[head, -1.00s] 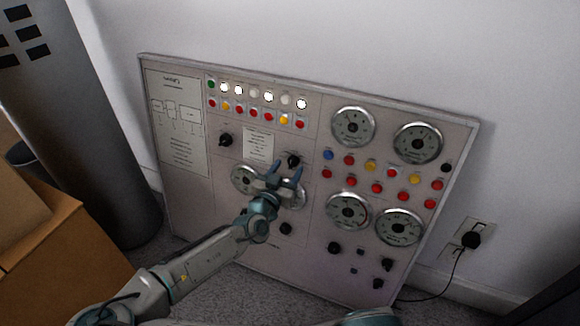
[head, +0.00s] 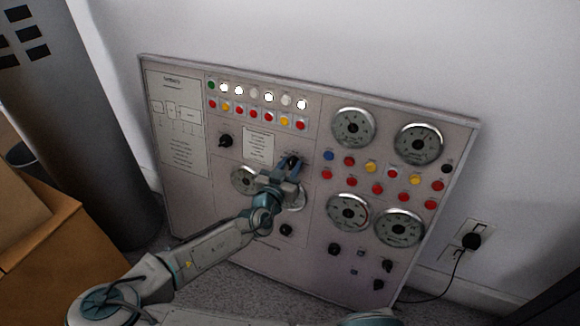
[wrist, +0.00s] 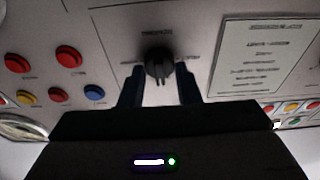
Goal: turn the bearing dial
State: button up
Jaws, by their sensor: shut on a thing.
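The bearing dial (wrist: 158,60) is a round black knob on the grey control panel (head: 190,205), with small lettering around it that I cannot read surely. In the head view the dial (head: 293,161) sits at the panel's centre, right of a white text label, largely covered by my gripper. My gripper (head: 290,165) is shut on the dial. In the wrist view my gripper (wrist: 160,78) has one dark blue finger on each side of the knob, with the knob's ridge pointing towards the gripper.
Gauges (head: 353,127), red, yellow and blue buttons (head: 371,166) and other black knobs (head: 226,140) surround the dial. The panel leans on a white wall. A cardboard box (head: 45,240) and dark cylinder (head: 110,130) stand left. A plugged cable (head: 471,241) is at right.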

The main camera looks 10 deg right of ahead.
jog(key=shift+n, duration=0.4)
jog(key=n+y+p, duration=0.1)
jog(key=n+p, duration=0.1)
jog(key=n, duration=0.2)
jog(key=shift+r, duration=0.1)
jog(key=shift+n+t+y+p, duration=0.55)
jog(key=shift+n+p, duration=0.7)
jog(key=shift+n, duration=1.35)
jog(key=o, duration=1)
jog(key=shift+c, duration=0.2)
jog(key=p+v, duration=0.1)
jog(key=v, duration=1.3)
jog(key=shift+r, duration=0.15)
